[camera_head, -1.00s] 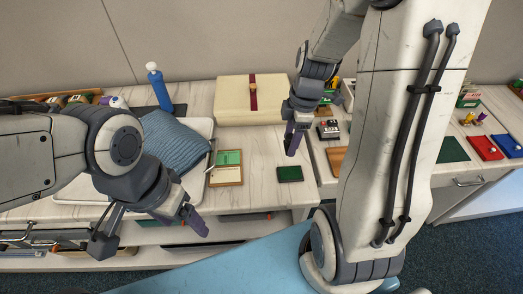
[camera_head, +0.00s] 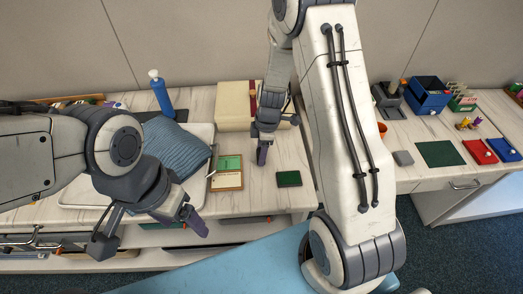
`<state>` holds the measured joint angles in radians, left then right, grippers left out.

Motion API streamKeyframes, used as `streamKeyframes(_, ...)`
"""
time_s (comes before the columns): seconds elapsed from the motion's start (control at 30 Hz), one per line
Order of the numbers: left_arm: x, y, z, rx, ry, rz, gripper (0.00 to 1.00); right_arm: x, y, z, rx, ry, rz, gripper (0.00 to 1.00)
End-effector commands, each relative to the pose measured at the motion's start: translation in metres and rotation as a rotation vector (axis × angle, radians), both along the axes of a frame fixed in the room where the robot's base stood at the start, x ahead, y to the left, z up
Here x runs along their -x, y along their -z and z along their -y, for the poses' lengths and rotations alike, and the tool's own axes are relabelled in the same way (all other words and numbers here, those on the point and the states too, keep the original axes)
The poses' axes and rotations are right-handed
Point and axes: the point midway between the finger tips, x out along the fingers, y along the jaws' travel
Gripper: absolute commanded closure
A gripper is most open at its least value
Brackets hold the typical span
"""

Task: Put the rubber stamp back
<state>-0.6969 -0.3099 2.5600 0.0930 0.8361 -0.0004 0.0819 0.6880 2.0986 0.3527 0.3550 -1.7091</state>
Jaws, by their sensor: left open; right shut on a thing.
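My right gripper (camera_head: 263,152) hangs over the white wooden counter, right of the green and tan card holder (camera_head: 227,180) and behind the small dark green pad (camera_head: 289,179). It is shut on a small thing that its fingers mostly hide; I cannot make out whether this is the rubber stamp. No rubber stamp can be clearly picked out elsewhere. My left gripper (camera_head: 148,234) is open and empty in front of the counter's front edge, below the tray with the folded blue cloth (camera_head: 177,148).
A cream box with a dark red band (camera_head: 233,106) stands behind my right gripper. A blue bottle (camera_head: 161,95) stands at the back left.

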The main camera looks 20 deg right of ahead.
Motion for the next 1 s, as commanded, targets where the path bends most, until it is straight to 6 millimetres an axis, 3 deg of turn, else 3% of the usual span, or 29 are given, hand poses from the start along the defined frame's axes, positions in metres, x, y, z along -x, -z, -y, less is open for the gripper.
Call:
streamKeyframes(0.27, 0.000, 0.006, 0.000, 0.000, 0.000, 0.000, 0.22, 0.000, 0.004, 0.000, 0.000, 0.000, 0.001, 0.76)
streamKeyframes(0.3, 0.000, 0.005, 0.000, 0.000, 0.000, 0.000, 0.22, 0.000, 0.003, 0.000, 0.000, 0.000, 0.001, 0.33)
streamKeyframes(0.37, 0.000, 0.004, 0.000, 0.000, 0.000, 0.000, 0.22, 0.000, 0.002, 0.000, 0.000, 0.000, 0.001, 0.11)
streamKeyframes(0.77, 0.000, -0.001, 0.000, 0.000, 0.000, 0.000, 0.22, 0.000, -0.002, 0.000, 0.000, 0.000, 0.000, 0.11)
streamKeyframes(0.87, 0.000, 0.002, 0.000, 0.000, 0.000, 0.000, 0.22, -0.002, -0.012, 0.001, 0.000, 0.002, 0.006, 0.11)
streamKeyframes(1.0, 0.000, 0.005, 0.000, 0.000, 0.000, 0.000, 0.22, -0.001, -0.041, 0.005, 0.001, 0.000, 0.009, 0.11)
